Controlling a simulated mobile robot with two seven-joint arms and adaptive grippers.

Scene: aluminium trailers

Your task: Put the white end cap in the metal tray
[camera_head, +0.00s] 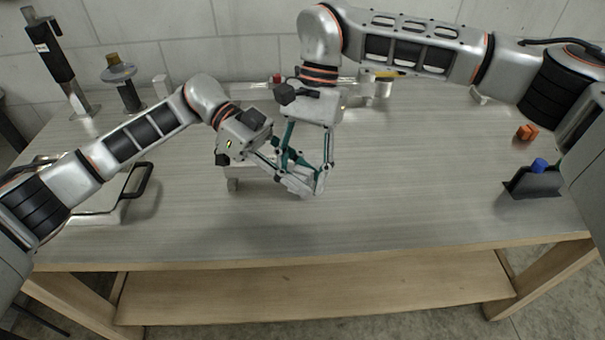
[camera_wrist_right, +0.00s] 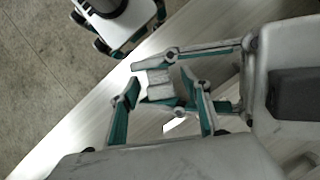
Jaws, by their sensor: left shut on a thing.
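My left gripper (camera_head: 300,186) is over the middle of the table, shut on a small white block that looks like the end cap (camera_wrist_right: 158,83). In the head view the cap is mostly hidden among the fingers of both grippers. My right gripper (camera_head: 308,180) points down at the same spot. Its two fingers (camera_wrist_right: 163,110) are apart, one on each side of the cap; I see no clear contact. The metal tray (camera_head: 93,217), with a black handle, is at the left of the table, partly hidden by my left arm.
A pale metal part (camera_head: 232,184) stands under my left gripper. An orange block (camera_head: 527,132) and a dark holder (camera_head: 533,185) with a blue item (camera_head: 540,165) are at the right. Metal fixtures (camera_head: 380,87) stand at the back. The table's front middle is clear.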

